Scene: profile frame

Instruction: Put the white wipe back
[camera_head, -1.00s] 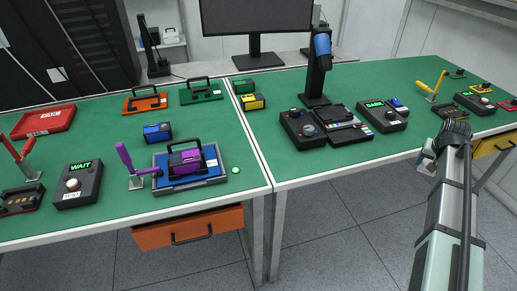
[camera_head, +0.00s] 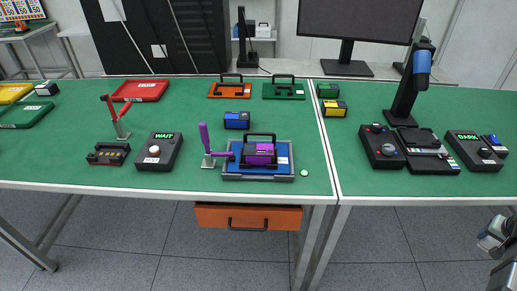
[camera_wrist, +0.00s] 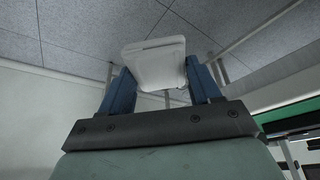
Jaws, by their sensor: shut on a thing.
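My gripper (camera_wrist: 162,85) is shut on the white wipe (camera_wrist: 155,62). In the wrist view the wipe is a pale, folded-looking block between the two blue fingers, its far end standing out past the fingertips. The floor lies behind it. In the head view my gripper (camera_head: 492,240) is at the lower right edge, in front of the table and below the tabletop, partly cut off. The wipe cannot be made out clearly there.
The green-topped table (camera_head: 75,170) carries a blue tray (camera_head: 232,174) with a purple-black device, a red tray (camera_head: 140,90), a WAIT box (camera_head: 160,152), a DARK box (camera_head: 474,150) and a dark stand (camera_head: 404,100). An orange drawer (camera_head: 248,217) hangs below. Floor in front is clear.

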